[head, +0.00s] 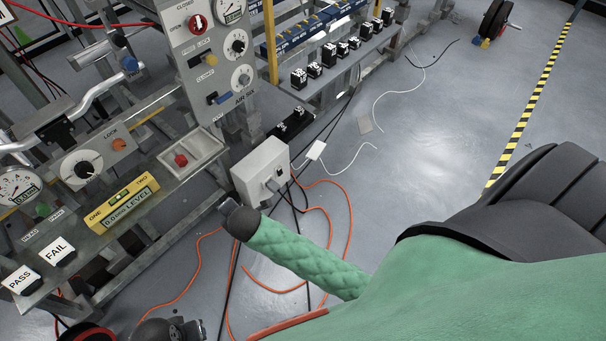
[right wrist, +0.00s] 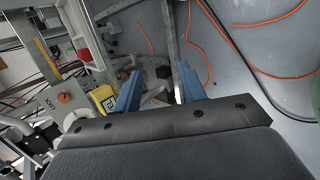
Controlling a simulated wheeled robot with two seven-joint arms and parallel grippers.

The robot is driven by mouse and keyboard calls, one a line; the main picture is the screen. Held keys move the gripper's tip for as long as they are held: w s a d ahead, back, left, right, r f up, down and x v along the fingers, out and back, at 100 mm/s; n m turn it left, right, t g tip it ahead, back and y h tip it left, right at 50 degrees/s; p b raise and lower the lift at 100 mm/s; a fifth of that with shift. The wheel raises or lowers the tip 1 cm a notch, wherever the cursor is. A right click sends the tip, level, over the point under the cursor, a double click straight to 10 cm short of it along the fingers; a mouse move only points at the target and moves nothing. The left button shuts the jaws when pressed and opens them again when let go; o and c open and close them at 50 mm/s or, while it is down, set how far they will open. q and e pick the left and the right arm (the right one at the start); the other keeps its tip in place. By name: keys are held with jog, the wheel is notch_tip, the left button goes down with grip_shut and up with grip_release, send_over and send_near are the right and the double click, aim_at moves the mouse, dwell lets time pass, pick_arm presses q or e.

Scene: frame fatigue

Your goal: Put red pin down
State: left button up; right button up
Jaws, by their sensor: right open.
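The red pin (head: 181,160) sits in a shallow pale tray (head: 207,149) on the bench frame in the head view. A small red piece, seemingly the same pin (right wrist: 84,54), shows at the upper left of the right wrist view. My right gripper (right wrist: 160,85) is open, its two blue fingers apart with nothing between them. The pin lies to the left of the fingers, clear of them. In the head view my green-sleeved right arm reaches in from the right; its fingers are not clear there. My left gripper cannot be made out.
A yellow level (head: 122,203) and the PASS and FAIL blocks (head: 58,252) lie on the bench left of the tray. A white socket box (head: 262,172) stands right of it. Orange hoses (head: 345,215) and black cables trail over the floor. Open floor lies to the right.

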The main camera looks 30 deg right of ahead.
jog(key=s+d+m+g, duration=0.3)
jog(key=s+m, duration=0.6)
jog(key=s, duration=0.4)
jog(key=s+d+m+g, duration=0.3)
jog(key=s+d+m, duration=0.3)
jog(key=s+m, duration=0.4)
jog(key=s, duration=0.3)
jog(key=shift+g, duration=0.4)
pick_arm(q)
jog(key=shift+s+f, duration=0.2)
jog(key=shift+s, duration=0.35)
jog(key=shift+w, duration=0.15)
jog(key=shift+w+r, duration=0.2)
jog(key=shift+w, duration=0.2)
pick_arm(e)
jog(key=shift+s, duration=0.1)
